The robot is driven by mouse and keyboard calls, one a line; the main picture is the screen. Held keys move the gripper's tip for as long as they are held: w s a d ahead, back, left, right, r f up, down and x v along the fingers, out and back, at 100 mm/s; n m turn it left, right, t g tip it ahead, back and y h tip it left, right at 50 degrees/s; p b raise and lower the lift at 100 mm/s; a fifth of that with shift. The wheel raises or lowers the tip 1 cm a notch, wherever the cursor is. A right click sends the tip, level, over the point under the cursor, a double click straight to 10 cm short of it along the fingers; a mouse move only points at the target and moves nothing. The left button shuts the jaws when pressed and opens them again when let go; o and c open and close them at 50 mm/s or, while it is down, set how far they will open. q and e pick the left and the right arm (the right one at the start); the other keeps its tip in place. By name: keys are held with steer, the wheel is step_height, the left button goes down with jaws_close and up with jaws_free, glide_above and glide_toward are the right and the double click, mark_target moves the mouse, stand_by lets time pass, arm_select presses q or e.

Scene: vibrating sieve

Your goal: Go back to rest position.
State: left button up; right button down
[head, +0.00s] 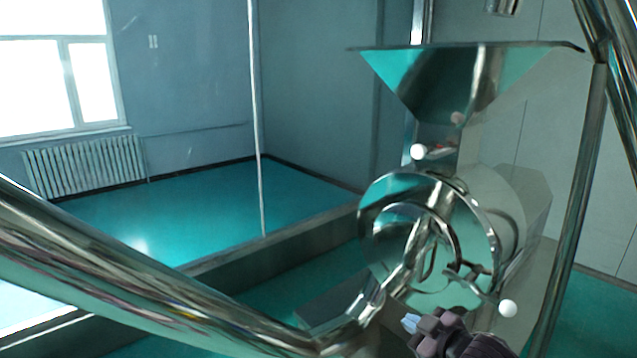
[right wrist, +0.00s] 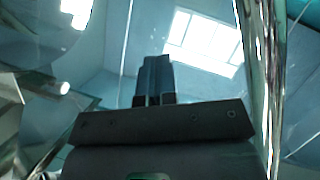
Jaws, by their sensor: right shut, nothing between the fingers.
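My right gripper (head: 410,322) shows at the bottom of the head view, below the round front of the sieve machine (head: 378,225). Its fingers are together and hold nothing. In the right wrist view the shut fingers (right wrist: 154,80) point up the picture towards a bright window. The machine has a shiny metal hopper (head: 450,85) on top and a round door with a handle. My left gripper is in neither view.
A thick shiny pipe (head: 130,265) crosses the lower left of the head view, close to my right gripper. Metal posts (head: 575,210) stand at the right. White knobs (head: 508,308) stick out from the machine. Open green floor (head: 200,215) lies at the left, beyond a low ledge.

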steer(key=s+d+f+m+h+b, duration=0.1)
steer(key=s+d+f+m+h, duration=0.2)
steer(key=s+f, duration=0.8)
steer(key=s+d+f+m+h+b, duration=0.1)
steer(key=s+d+f+m+h, duration=0.2)
steer(key=s+d+f+m, duration=0.3)
steer(key=s+f, duration=0.5)
steer(key=s, duration=0.4)
steer(key=shift+s+f+m+g+h, duration=0.25)
steer(key=shift+s+m+g+h, duration=0.05)
steer(key=shift+m+g, duration=0.1)
